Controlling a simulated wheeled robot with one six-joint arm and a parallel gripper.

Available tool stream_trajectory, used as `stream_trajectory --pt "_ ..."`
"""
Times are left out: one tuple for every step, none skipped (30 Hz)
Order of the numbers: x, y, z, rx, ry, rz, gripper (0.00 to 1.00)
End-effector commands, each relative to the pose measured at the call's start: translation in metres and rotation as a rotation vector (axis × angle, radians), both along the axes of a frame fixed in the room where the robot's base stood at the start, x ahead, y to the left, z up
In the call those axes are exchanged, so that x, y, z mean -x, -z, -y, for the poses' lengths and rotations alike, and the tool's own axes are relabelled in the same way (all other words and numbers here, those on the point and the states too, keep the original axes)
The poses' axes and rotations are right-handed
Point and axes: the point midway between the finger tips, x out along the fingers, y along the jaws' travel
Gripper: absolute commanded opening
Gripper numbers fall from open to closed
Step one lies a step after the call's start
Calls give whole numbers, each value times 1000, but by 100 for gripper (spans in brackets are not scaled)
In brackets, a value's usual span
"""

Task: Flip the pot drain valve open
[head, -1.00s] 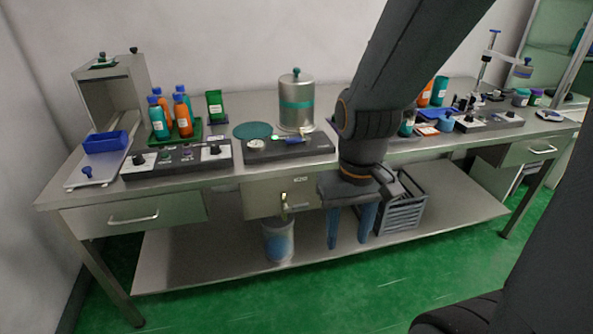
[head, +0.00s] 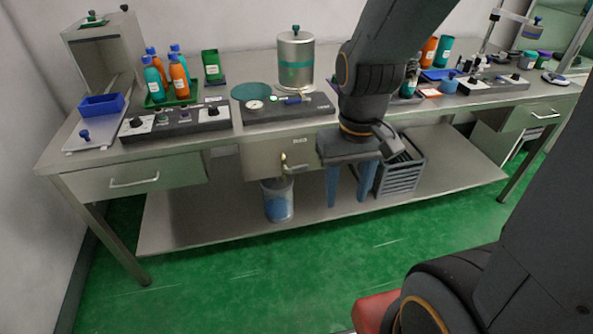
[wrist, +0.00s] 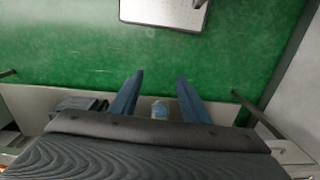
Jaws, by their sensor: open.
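A metal pot (head: 296,52) with a teal band stands on the bench. A small brass valve (head: 284,160) with a pale lever (head: 297,169) sits on the grey front panel below the pot, above a clear bucket (head: 278,201) with blue contents. The lever looks roughly sideways, but it is too small to read its setting. My gripper (head: 349,186) is open and empty, pointing down in front of the bench. It is right of the valve and apart from it. In the wrist view my gripper (wrist: 160,76) shows both blue fingers spread, with the bucket (wrist: 160,114) beyond; the valve is not visible there.
A black panel (head: 320,108) with a gauge (head: 254,105) and a blue-handled fitting (head: 294,100) lies in front of the pot. A grey crate (head: 401,176) stands on the lower shelf (head: 210,219), right of my gripper. The green floor (head: 240,290) in front is clear.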

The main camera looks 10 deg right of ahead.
Motion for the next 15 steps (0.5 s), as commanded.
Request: stream_trajectory --pt "0 0 0 0 0 0 36" --pt "-1 0 0 0 0 1 31" --pt "-2 -1 0 0 0 2 24" --pt "-4 -1 0 0 -1 3 19" --pt "-7 -2 0 0 -1 6 14" --pt "-13 -3 0 0 -2 10 7" --pt "-18 -4 -1 0 -3 14 2" --pt "-25 -6 -1 1 -4 21 0" --pt "-34 -7 0 1 -5 28 0" --pt "-43 -8 0 1 -6 36 0" --pt "-52 -9 -1 1 -8 44 0" --pt "-64 -10 -1 1 -9 55 0" --pt "-75 -11 -2 2 -11 66 0" --pt "-85 -11 -3 3 -12 75 0" --pt "-98 -11 -3 3 -14 88 0"
